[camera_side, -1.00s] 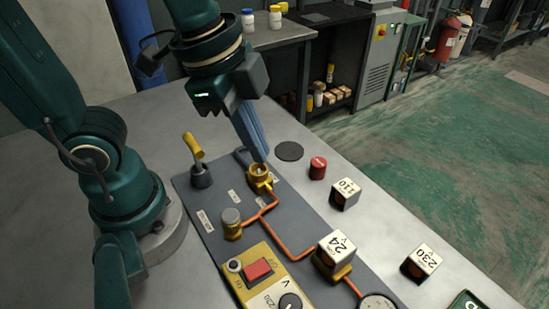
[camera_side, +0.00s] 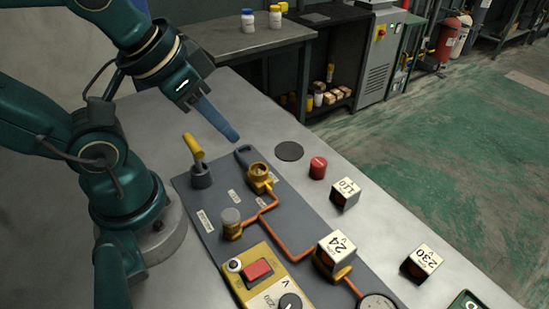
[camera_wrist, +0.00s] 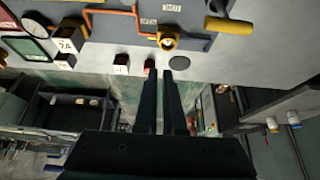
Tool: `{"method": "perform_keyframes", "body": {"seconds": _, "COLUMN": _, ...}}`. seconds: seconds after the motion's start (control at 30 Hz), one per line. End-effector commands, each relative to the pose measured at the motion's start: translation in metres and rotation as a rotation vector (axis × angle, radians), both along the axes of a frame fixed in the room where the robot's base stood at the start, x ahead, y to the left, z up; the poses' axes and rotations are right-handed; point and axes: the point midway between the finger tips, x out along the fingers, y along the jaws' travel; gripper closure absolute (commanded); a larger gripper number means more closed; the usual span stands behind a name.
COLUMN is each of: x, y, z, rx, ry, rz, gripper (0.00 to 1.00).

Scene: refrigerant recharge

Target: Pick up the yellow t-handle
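The yellow t-handle (camera_side: 193,147) stands slightly tilted in a dark round holder (camera_side: 201,176) at the far left of the grey panel. In the wrist view the yellow t-handle (camera_wrist: 228,25) lies at the upper right, off to the right of the fingertips. My gripper (camera_side: 230,136) hangs above the panel's back edge, right of the t-handle and apart from it. In the wrist view my gripper (camera_wrist: 160,76) shows two long dark fingers with a narrow gap between them and nothing held.
A yellow brass fitting (camera_side: 260,178) stands on the panel (camera_side: 226,178), with orange pipes running from it. A red cap (camera_side: 317,168), a black disc (camera_side: 289,151) and marked cubes (camera_side: 345,194) sit to the right. The table's left back area is clear.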

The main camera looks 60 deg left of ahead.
Motion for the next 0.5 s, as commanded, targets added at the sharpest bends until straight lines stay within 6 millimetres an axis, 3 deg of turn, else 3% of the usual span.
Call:
{"method": "perform_keyframes", "body": {"seconds": 0.03, "x": 0.0001, "y": 0.0, "z": 0.0, "rx": 0.0, "ry": 0.0, "rz": -0.001, "gripper": 0.69}}
{"method": "perform_keyframes", "body": {"seconds": 0.2, "x": 0.0001, "y": -0.0001, "z": 0.0, "rx": 0.0, "ry": 0.0, "rz": -0.001, "gripper": 0.04}}
{"method": "perform_keyframes", "body": {"seconds": 0.23, "x": 0.0001, "y": -0.0001, "z": 0.0, "rx": 0.0, "ry": 0.0, "rz": -0.001, "gripper": 0.0}}
{"method": "perform_keyframes", "body": {"seconds": 0.5, "x": -0.0006, "y": 0.0, "z": -0.0002, "rx": 0.009, "ry": 0.004, "rz": -0.017, "gripper": 0.0}}
